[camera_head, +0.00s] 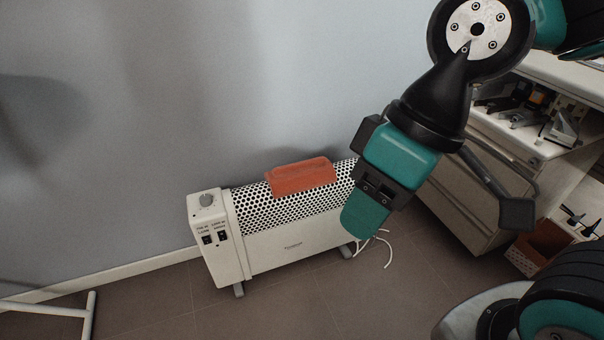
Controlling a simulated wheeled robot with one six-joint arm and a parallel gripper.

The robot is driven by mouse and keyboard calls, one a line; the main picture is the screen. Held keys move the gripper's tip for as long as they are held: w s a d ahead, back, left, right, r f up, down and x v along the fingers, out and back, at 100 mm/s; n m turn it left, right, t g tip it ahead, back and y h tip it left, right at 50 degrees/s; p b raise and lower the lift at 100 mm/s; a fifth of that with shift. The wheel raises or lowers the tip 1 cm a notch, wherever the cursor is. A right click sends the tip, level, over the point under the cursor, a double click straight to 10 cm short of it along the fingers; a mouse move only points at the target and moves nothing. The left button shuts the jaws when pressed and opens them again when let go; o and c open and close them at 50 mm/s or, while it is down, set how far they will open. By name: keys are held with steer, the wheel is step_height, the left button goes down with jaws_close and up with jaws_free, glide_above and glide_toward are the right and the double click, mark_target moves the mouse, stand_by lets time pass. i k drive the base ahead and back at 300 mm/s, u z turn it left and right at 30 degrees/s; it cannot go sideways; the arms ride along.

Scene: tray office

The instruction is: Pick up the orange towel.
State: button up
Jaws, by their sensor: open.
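The orange towel (300,176) lies folded over the top of a white heater (295,250). Part of it hangs down over the perforated front. My gripper (440,216) comes down from the top right and is open and empty. It appears to the right of the towel, apart from it. My gripper and wrist cover the heater's right end. How far the gripper stands from the towel in depth is hard to tell.
A grey wall (130,130) rises behind the heater. A white cabinet (455,195) with an open shelf of small items stands at right, with a brown box (540,248) beside it. A white cable (388,250) lies right of the heater. A white frame (90,312) stands at lower left.

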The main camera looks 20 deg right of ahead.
mark_target(311, 174)
steer(key=k, duration=1.3)
steer(key=z, duration=0.55)
steer(key=i, duration=0.75)
steer(key=z, duration=0.6)
steer(key=i, duration=0.9)
steer(key=u, duration=0.75)
steer(key=i, duration=0.6)
steer(key=u, duration=0.9)
steer(key=i, duration=0.25)
steer(key=u, duration=0.25)
